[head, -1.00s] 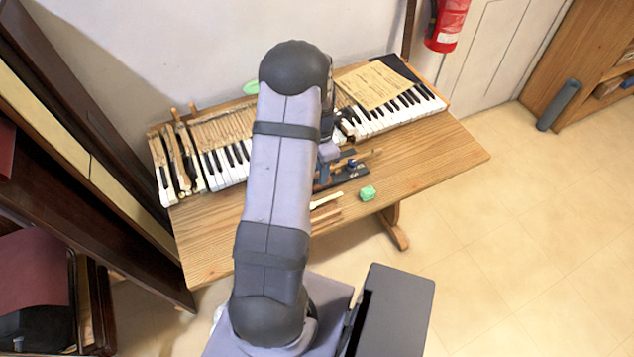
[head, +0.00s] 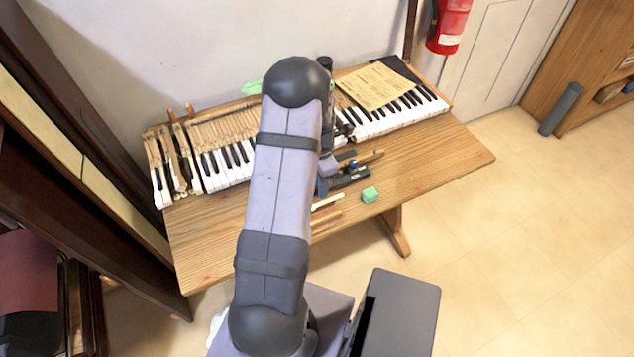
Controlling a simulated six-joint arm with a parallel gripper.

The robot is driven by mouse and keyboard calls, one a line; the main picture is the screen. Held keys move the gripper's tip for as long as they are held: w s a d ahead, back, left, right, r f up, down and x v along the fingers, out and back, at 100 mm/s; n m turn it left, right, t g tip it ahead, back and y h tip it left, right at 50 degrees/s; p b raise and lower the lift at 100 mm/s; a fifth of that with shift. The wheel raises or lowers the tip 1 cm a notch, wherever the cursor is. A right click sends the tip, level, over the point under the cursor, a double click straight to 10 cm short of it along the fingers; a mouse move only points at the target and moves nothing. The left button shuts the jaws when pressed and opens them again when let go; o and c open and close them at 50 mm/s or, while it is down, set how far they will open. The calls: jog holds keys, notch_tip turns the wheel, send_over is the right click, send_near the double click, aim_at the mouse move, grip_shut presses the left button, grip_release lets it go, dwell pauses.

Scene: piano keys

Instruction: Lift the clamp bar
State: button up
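My arm crosses the middle of the head view and covers part of the piano keyboard (head: 226,166) on the wooden table. My gripper (head: 342,131) shows only as a small dark part at the right of my arm, close over the keys. Its fingers are too hidden and small to tell open from shut. I cannot make out the clamp bar for certain; it may be behind my arm. Dark and blue tools (head: 350,174) lie on the table just in front of the keys, right of my arm.
A yellowed paper sheet (head: 378,86) lies over the right keys. The wooden table (head: 445,156) is bare at its right end. A red fire extinguisher (head: 449,25) hangs behind.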

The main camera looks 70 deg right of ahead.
jog(key=c, duration=0.5)
jog(key=shift+o, duration=0.2)
jog(key=shift+r, duration=0.15)
jog(key=shift+w+d+r+p, duration=0.1)
jog(key=shift+r+p, duration=0.35)
jog(key=shift+r, duration=0.1)
jog(key=shift+w+d+r+p, duration=0.1)
jog(key=shift+r+p, duration=0.3)
jog(key=shift+r, duration=0.3)
jog(key=shift+w+d+r+p, duration=0.2)
jog(key=shift+r+p, duration=0.25)
jog(key=shift+w+d+r+p, duration=0.15)
jog(key=shift+r+p, duration=0.2)
jog(key=shift+r, duration=0.15)
jog(key=shift+d+r, duration=0.1)
jog(key=shift+r, duration=0.05)
